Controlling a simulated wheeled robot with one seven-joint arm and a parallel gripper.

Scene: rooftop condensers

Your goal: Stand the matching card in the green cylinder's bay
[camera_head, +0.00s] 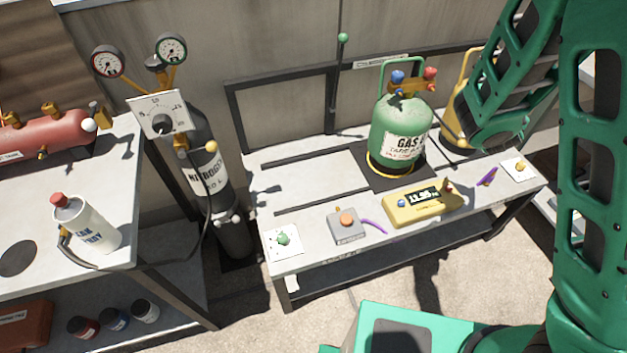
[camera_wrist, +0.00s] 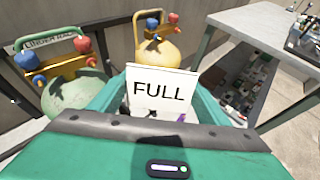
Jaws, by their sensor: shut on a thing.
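A white card (camera_wrist: 160,92) marked FULL stands upright between the jaws of my gripper (camera_wrist: 162,108) in the wrist view. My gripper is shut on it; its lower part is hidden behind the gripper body. The green cylinder (camera_head: 400,128), with blue and red valve knobs, stands on a dark square plate (camera_head: 365,178) on the bench in the head view. The green cylinder also shows at the left of the wrist view (camera_wrist: 72,93). I cannot make out my gripper or the card in the head view.
The bench (camera_head: 310,255) also holds a yellow scale (camera_head: 420,207), a grey box (camera_head: 347,225) with an orange button, and white plates at left (camera_head: 271,246) and right (camera_head: 511,174). A yellow cylinder (camera_head: 455,120) stands right of the green one. A nitrogen cylinder (camera_head: 207,177) stands left.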

